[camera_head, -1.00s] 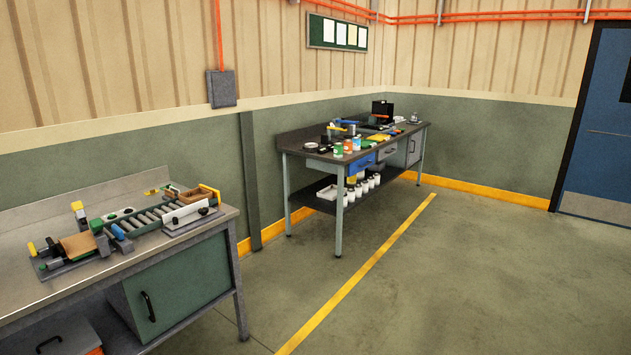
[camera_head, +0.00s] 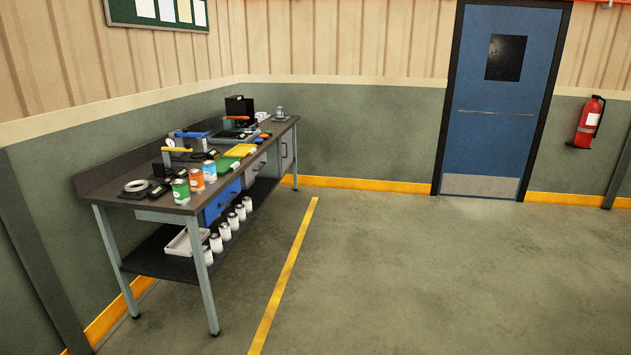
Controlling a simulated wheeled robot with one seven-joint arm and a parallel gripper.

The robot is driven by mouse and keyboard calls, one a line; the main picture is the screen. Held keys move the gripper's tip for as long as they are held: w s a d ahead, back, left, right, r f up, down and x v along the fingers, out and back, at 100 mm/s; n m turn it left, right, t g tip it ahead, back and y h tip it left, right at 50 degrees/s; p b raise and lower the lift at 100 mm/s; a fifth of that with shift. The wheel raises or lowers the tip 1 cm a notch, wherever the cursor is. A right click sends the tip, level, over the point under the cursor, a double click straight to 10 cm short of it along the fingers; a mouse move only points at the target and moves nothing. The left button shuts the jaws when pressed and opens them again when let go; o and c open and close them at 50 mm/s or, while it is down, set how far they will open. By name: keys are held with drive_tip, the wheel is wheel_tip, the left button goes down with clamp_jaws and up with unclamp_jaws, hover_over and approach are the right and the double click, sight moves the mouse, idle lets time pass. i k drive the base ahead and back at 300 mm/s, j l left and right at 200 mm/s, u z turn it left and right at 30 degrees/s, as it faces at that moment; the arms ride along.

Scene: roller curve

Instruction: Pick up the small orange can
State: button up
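A small orange can (camera_head: 196,181) stands upright on top of the dark workbench (camera_head: 118,186), near its front edge. A green can (camera_head: 180,191) stands just left of it and a blue can (camera_head: 209,170) just right of it. All three have pale lids. My gripper is not in this view.
White bottles (camera_head: 226,231) and a white tray (camera_head: 187,241) sit on the lower shelf. A blue drawer (camera_head: 222,201) is under the bench top. Tools cover the bench behind the cans. The floor (camera_head: 400,270) right of the yellow line is clear up to the blue door (camera_head: 503,110).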

sight(196, 175)
drive_tip(key=i+u, duration=0.1)
drive_tip(key=i, duration=0.4)
drive_tip(key=i+l+u, duration=0.15)
drive_tip(key=i, duration=0.35)
drive_tip(key=i+l+u, duration=0.1)
drive_tip(key=i, duration=0.4)
drive_tip(key=i+l+u, duration=0.15)
drive_tip(key=i, duration=0.35)
drive_tip(key=i+u, duration=0.3)
drive_tip(key=u, duration=0.15)
drive_tip(key=i+u, duration=0.3)
drive_tip(key=u, duration=0.15)
drive_tip(key=i+l+u, duration=0.2)
drive_tip(key=u, duration=0.3)
drive_tip(key=i+l+u, duration=0.25)
drive_tip(key=u, duration=0.2)
drive_tip(key=i+l+u, duration=0.2)
drive_tip(key=l+u, duration=0.25)
drive_tip(key=i+l+u, duration=0.15)
drive_tip(key=l+u, duration=0.15)
drive_tip(key=u, duration=0.15)
drive_tip(key=i+l+u, duration=0.15)
drive_tip(key=l+u, duration=0.25)
drive_tip(key=i+l+u, duration=0.1)
drive_tip(key=l+u, duration=1.1)
drive_tip(key=l, duration=0.15)
